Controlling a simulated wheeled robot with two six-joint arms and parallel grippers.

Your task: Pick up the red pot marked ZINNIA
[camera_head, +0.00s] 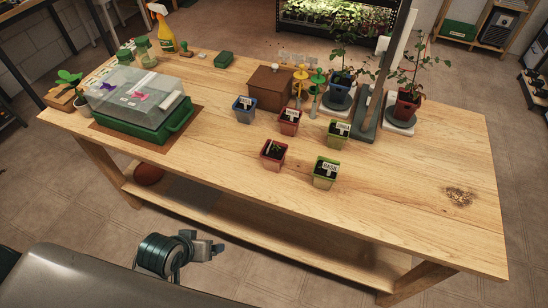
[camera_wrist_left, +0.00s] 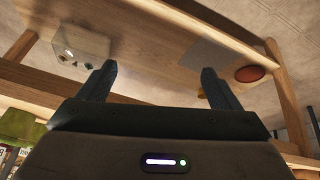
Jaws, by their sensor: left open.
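Two red pots stand on the wooden table in the head view. One red pot (camera_head: 289,127) has a white label and stands behind the other. The nearer red pot (camera_head: 272,160) holds a small green seedling. The lettering on both is too small to read, so I cannot tell which is marked ZINNIA. My left gripper (camera_head: 218,248) is low in front of the table, well away from both pots. In the left wrist view its fingers (camera_wrist_left: 155,88) are apart with nothing between them. My right gripper is not in view.
A blue pot (camera_head: 243,110) and two green pots (camera_head: 337,140) (camera_head: 323,182) stand near the red ones. A brown box (camera_head: 269,88) is behind them. A green propagator tray (camera_head: 176,128) stands at left. The table's right front is mostly clear. A lower shelf (camera_head: 230,215) runs underneath.

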